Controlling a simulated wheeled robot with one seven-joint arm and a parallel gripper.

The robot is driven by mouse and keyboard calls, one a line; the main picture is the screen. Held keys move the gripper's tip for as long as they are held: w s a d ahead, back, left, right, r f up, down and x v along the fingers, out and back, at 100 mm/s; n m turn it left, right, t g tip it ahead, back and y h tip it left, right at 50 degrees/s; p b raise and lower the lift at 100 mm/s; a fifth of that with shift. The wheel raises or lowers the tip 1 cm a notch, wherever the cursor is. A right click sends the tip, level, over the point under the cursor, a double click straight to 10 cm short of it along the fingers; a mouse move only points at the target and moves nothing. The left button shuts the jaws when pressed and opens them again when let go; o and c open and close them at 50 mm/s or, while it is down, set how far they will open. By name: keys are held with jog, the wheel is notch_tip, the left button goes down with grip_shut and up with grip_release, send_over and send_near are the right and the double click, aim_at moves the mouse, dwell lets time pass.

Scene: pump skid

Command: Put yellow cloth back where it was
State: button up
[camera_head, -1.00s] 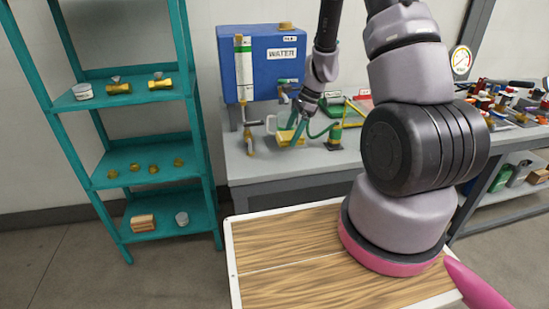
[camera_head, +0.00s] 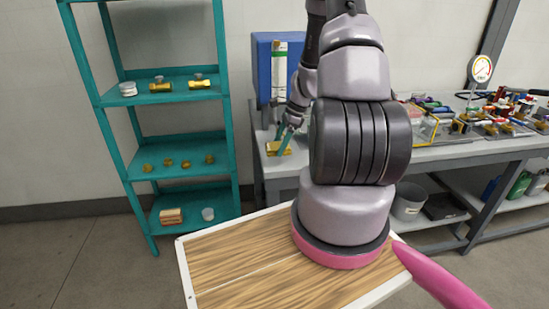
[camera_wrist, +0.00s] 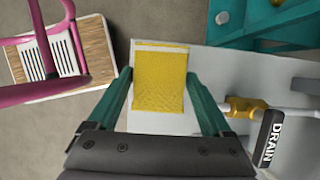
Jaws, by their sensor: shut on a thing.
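The yellow cloth (camera_head: 279,149) is a flat, textured rectangle above the left end of the grey bench (camera_head: 277,170). In the wrist view the cloth (camera_wrist: 160,80) lies between the two green fingers of my gripper (camera_wrist: 163,98), which is shut on it. In the head view my gripper (camera_head: 285,138) reaches down to the cloth. The light bench top shows under the cloth in the wrist view. I cannot tell whether the cloth touches it.
A teal shelf (camera_head: 175,98) with brass fittings stands left. A pipe with a DRAIN label (camera_wrist: 270,138) is close to my gripper's right. Tools crowd the bench's right side (camera_head: 500,112).

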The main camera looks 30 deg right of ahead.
aim_at(280, 163)
jog(key=shift+f, duration=2.4)
jog(key=shift+d+f, duration=0.1)
jog(key=o, duration=1.4)
